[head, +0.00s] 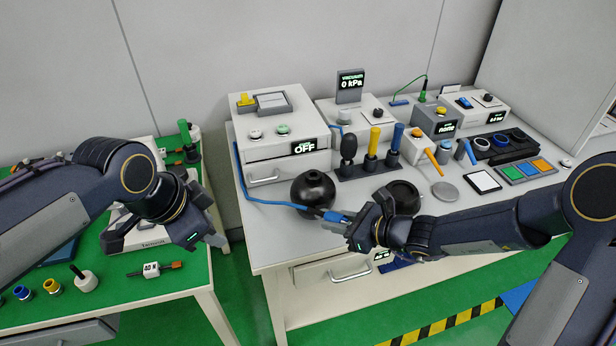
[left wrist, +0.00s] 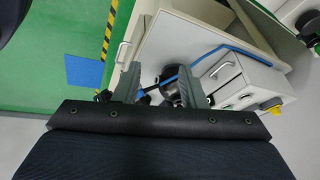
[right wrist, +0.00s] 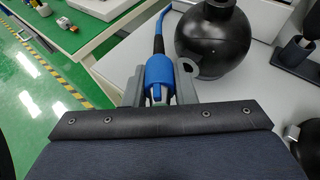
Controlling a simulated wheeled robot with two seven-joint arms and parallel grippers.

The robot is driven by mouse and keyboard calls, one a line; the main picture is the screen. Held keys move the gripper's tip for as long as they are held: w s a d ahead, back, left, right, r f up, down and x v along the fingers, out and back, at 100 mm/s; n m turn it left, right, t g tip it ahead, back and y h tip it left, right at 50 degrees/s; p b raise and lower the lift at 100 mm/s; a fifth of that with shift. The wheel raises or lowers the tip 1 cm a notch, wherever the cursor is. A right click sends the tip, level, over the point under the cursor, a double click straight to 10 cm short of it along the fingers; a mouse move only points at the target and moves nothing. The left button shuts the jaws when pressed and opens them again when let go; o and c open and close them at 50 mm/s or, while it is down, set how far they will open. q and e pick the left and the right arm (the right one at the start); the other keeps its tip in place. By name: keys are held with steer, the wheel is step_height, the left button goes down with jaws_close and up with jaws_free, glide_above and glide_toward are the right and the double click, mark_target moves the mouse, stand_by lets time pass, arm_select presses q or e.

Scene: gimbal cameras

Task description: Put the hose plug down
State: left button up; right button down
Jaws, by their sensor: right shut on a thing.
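The hose plug (head: 334,216) is a blue grip at the end of a blue hose (head: 243,180). My right gripper (head: 352,228) is shut on it near the table's front edge. In the right wrist view the plug (right wrist: 159,70) sits between the two grey fingers, its pale tip toward the palm. The black round vessel (head: 312,188) stands just beyond the plug; it also shows in the right wrist view (right wrist: 212,40). My left gripper (head: 208,238) hangs empty in the gap between the two tables, its fingers apart in the left wrist view (left wrist: 158,85).
The grey table (head: 262,240) carries a box reading OFF (head: 285,135), a vacuum display (head: 350,85), a rack of coloured handles (head: 372,165) and a dark round holder (head: 402,192). A green-topped bench (head: 180,275) stands left. Bare table shows left of the vessel.

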arm_select(q)
steer(key=w+d+m+g, duration=0.1)
steer(key=w+d+m, duration=1.2)
steer(key=d, duration=0.3)
steer(key=shift+m+y, duration=0.3)
steer(key=shift+m, duration=0.1)
steer(key=x, duration=1.2)
steer(key=shift+w+a+f, duration=0.1)
steer(key=shift+a+f, duration=0.05)
steer(key=shift+f, duration=0.15)
steer(key=shift+c, duration=0.4)
jaws_close()
arm_select(e)
steer(key=shift+s, duration=0.1)
arm_select(q)
steer(key=shift+r, duration=0.1)
arm_select(e)
steer(key=c, duration=1.3)
jaws_free()
steer(key=shift+o, duration=1)
